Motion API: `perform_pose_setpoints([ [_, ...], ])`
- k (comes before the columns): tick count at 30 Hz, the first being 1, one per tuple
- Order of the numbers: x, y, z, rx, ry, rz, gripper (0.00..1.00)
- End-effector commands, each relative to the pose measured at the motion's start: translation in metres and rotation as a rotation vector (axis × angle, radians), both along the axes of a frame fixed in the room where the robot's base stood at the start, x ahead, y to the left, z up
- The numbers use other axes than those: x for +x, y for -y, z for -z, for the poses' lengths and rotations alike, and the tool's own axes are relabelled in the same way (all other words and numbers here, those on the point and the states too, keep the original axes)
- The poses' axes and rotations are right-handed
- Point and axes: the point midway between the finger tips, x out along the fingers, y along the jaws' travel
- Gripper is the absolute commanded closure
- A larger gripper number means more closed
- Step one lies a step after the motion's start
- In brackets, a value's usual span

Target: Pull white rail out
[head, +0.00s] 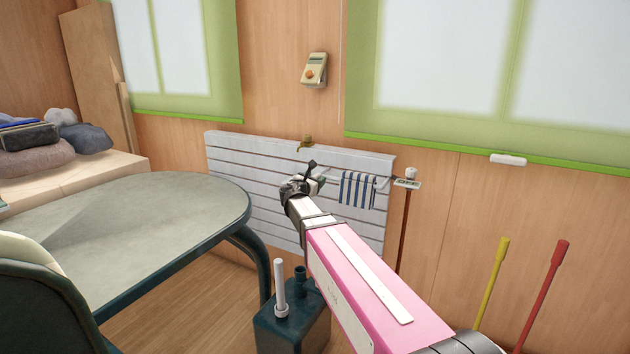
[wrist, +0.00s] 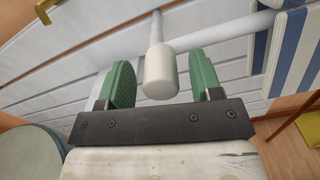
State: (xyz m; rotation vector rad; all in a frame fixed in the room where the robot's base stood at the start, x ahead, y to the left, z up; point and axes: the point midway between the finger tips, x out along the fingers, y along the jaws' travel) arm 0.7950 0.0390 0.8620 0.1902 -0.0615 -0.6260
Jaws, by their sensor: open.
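The white rail (wrist: 225,34) runs across the front of the pale slatted radiator (head: 240,165), with a rounded white end knob (wrist: 161,72) facing the wrist camera. A blue-and-white striped towel (head: 357,190) hangs on the rail's right part and also shows at the right edge of the wrist view (wrist: 293,50). My gripper (wrist: 163,80) is open, with one green finger pad on each side of the knob. Small gaps show between the pads and the knob. In the head view my gripper (head: 303,185) is in front of the radiator and hides the rail's left part.
A grey-topped table (head: 160,230) and a dark chair (head: 40,305) stand left. A dark green canister (head: 290,325) is on the floor near my arm. Yellow (head: 492,285) and red (head: 541,295) handles stand right.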

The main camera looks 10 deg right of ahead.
Motion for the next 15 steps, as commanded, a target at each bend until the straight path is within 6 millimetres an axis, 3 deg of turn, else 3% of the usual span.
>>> perform_pose_setpoints([
  [15, -0.072, -0.050, 0.000, 0.000, -0.001, -0.001, 0.41],
])
